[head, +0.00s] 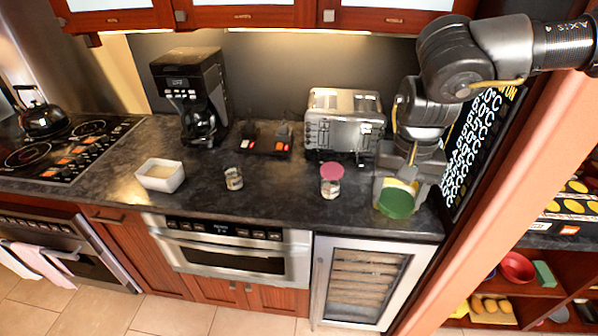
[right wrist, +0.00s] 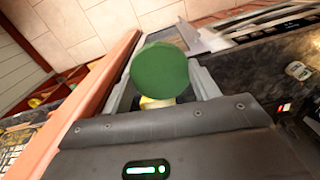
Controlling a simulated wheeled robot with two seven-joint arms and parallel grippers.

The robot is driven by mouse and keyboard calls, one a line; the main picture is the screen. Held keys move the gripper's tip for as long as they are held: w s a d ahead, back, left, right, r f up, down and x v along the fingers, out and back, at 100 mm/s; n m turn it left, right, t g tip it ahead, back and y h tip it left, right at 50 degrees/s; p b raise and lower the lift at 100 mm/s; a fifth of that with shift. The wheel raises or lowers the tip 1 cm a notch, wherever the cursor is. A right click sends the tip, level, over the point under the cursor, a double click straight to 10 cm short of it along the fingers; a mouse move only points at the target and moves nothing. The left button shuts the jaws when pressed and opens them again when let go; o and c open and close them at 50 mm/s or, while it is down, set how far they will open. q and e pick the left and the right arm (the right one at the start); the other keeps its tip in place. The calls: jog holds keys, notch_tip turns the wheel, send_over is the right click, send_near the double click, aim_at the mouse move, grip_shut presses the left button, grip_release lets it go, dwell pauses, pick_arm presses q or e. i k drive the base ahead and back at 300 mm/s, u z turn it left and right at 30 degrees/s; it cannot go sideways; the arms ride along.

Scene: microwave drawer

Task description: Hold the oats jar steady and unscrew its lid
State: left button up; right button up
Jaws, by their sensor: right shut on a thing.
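A jar with a round green lid (head: 397,203) is at the right end of the dark counter, between the fingers of my right gripper (head: 400,188). The right gripper is shut on it. In the right wrist view the green lid (right wrist: 160,74) faces the camera and hides most of the body; a bit of yellow (right wrist: 157,103) shows below it. I see no label, so I cannot tell whether it holds oats. Whether it touches the counter is unclear. My left gripper is not in view.
A glass jar with a pink lid (head: 331,180) stands left of my right gripper, and a small glass jar (head: 233,178) farther left. A white square bowl (head: 160,174), coffee maker (head: 191,95) and toaster (head: 344,122) stand on the counter. A wooden panel (head: 490,190) closes the right side.

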aim_at(233, 174)
jog(key=u, duration=0.25)
jog(key=i, duration=1.1)
jog(key=u, duration=0.6)
